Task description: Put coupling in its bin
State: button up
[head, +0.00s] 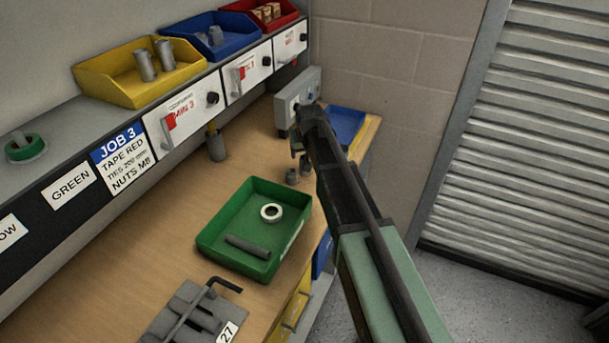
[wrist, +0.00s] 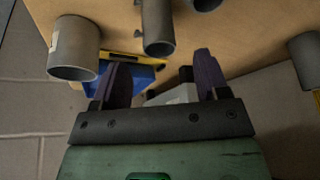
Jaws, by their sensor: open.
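Short grey cylindrical pieces stand on the bench near my gripper, a front one (head: 292,176) and one just behind it (head: 306,168); I cannot tell which is the coupling. The wrist view shows a wide grey tube with a pale label (wrist: 72,52), a narrower grey tube (wrist: 157,28) and another at the top edge (wrist: 203,4). My gripper (wrist: 160,66) is open, its two dark fingers apart with nothing gripped between them. On the shelf, a yellow bin (head: 120,92) holds two grey cylinders, a blue bin (head: 235,45) holds grey fittings, and a red bin (head: 285,22) holds tan pieces.
A green tray (head: 215,240) holds a white ring and a grey rod. A grey cylinder (head: 216,147) stands under the shelf. A grey box (head: 292,108) and a blue tray (head: 350,120) sit at the bench's far end. A slotted block (head: 180,318) is at the front.

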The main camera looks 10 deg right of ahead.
aim_at(304, 157)
jog(key=shift+x, duration=0.85)
jog(key=shift+s+r, duration=0.1)
jog(key=shift+r, duration=0.05)
jog(key=b+x, duration=0.5)
jog(key=shift+s+f, duration=0.1)
jog(key=shift+f, duration=0.2)
jog(key=shift+r, duration=0.25)
jog(key=c, duration=1.1)
jog(key=shift+r, duration=0.1)
notch_tip(304, 157, up, 17)
jog(key=p, duration=1.7)
